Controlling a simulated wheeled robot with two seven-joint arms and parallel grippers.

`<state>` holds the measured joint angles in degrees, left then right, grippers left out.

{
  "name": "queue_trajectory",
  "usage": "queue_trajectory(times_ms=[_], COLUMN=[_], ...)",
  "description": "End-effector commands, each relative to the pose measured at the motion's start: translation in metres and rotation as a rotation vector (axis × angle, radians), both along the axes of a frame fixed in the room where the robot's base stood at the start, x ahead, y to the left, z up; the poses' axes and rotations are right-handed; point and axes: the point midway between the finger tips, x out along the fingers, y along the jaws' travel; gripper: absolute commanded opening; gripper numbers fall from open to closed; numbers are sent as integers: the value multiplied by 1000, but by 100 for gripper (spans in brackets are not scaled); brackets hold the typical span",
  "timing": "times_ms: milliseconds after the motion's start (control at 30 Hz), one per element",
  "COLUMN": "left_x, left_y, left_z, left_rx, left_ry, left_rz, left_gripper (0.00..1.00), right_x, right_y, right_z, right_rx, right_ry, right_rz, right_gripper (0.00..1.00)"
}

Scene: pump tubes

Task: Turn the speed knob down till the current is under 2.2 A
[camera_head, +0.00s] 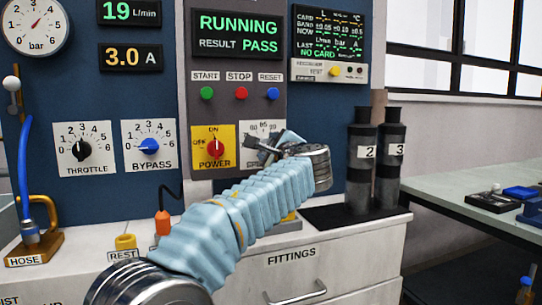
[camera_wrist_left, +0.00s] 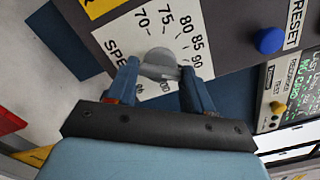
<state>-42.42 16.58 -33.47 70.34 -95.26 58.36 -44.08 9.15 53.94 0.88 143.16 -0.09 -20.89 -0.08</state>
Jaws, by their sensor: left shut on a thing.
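The speed knob (camera_wrist_left: 158,60) is a grey round knob with a bar across it, on a white dial plate (camera_head: 255,128) marked 70, 75, 80, 85, 90 and more. My left gripper (camera_head: 268,148) reaches across from the left to the dial and covers most of it in the head view. In the left wrist view my left gripper (camera_wrist_left: 160,73) has one finger on each side of the knob's bar and is shut on it. I cannot tell the exact pointer setting. The current display (camera_head: 131,58) reads 3.0 A. My right gripper is not in view.
The red POWER knob (camera_head: 215,147) is close left of the dial. The green START (camera_head: 207,93), red STOP (camera_head: 241,93) and blue RESET (camera_head: 273,93) buttons sit just above. Dark cylinders marked 2 (camera_head: 362,160) and 3 (camera_head: 390,165) stand right of my wrist. The flow display (camera_head: 131,11) reads 19 L/min.

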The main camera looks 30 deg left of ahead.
Motion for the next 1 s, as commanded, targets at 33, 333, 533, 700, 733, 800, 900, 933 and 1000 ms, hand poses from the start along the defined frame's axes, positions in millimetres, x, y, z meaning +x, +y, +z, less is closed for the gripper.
queue_trajectory(times_ms=[33,333,533,700,733,800,900,933,1000], left_x=[0,0,0,0,0,0,0,0,0], left_y=[0,0,-1,-1,-1,0,0,0,0], left_z=[-3,-1,-1,-1,-1,-1,-1,-1,-1], left_rx=[-10,-42,-42,-42,-42,-42,-41,-41,-40], left_ry=[-10,-44,-44,-44,-45,-45,-44,-46,-45], left_rz=[1,0,0,0,-1,-1,0,0,0], left_gripper=[21,21,21,62,66,77,77,77,77], right_x=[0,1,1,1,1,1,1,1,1], right_y=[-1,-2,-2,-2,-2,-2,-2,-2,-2], right_z=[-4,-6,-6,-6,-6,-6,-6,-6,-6], right_rx=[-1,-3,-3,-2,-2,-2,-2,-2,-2], right_ry=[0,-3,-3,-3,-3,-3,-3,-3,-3], right_rz=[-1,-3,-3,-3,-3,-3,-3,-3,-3], right_gripper=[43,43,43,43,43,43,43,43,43])
